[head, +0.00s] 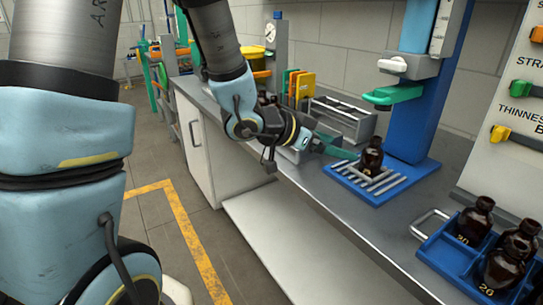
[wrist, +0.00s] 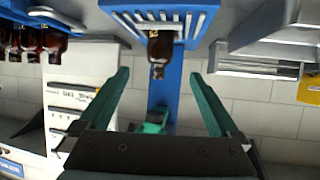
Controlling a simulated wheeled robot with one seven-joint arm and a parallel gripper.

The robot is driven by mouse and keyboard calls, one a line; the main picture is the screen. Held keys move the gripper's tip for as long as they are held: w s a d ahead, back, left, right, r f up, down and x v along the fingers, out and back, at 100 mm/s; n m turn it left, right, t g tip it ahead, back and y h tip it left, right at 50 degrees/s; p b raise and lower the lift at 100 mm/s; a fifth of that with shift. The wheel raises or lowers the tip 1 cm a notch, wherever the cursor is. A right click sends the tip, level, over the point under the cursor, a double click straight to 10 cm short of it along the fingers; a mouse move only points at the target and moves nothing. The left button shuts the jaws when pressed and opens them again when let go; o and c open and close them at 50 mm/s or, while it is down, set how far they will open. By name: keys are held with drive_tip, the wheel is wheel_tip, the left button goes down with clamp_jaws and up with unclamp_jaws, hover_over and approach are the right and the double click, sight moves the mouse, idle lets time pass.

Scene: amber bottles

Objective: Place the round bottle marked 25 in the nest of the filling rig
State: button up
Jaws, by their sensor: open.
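A dark amber round bottle (head: 371,155) stands upright on the slatted blue base of the filling rig (head: 410,178). It also shows in the upside-down wrist view (wrist: 160,48), where a pale mark on it is too small to read. The rig's blue column and green arm (head: 392,95) rise behind and above the bottle. My gripper (head: 345,153) is open with green fingers, just left of the bottle in the head view. In the wrist view the gripper (wrist: 159,75) has its fingers spread, with the bottle ahead in line with the gap and nothing held.
A blue crate (head: 442,257) at the right front holds several amber bottles, with marks like 20 and 26. A grey rack (head: 345,112) stands behind my gripper. A signboard with coloured clips (head: 515,110) stands at right. The bench front is clear.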

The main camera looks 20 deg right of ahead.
drive_tip(key=w+a+f+n+t+y, duration=0.2)
drive_tip(key=w+a+n+t+y, duration=0.15)
drive_tip(key=w+a, duration=0.5)
drive_tip(key=w+a+f+n+t+y, duration=0.2)
drive_tip(key=w+a+n+y, duration=0.3)
drive_tip(key=a, duration=0.7)
drive_tip(key=s+a+n+g+y, duration=0.2)
drive_tip(key=s+a+n, duration=0.2)
drive_tip(key=a, duration=0.4)
drive_tip(key=s+a+f+n+g+y, duration=0.1)
drive_tip(key=s+a+n+g+y, duration=0.1)
drive_tip(key=s+a, duration=0.3)
drive_tip(key=a+n, duration=0.1)
drive_tip(key=a, duration=0.3)
drive_tip(key=shift+s+n+g, duration=0.3)
drive_tip(key=shift+n+g, duration=0.05)
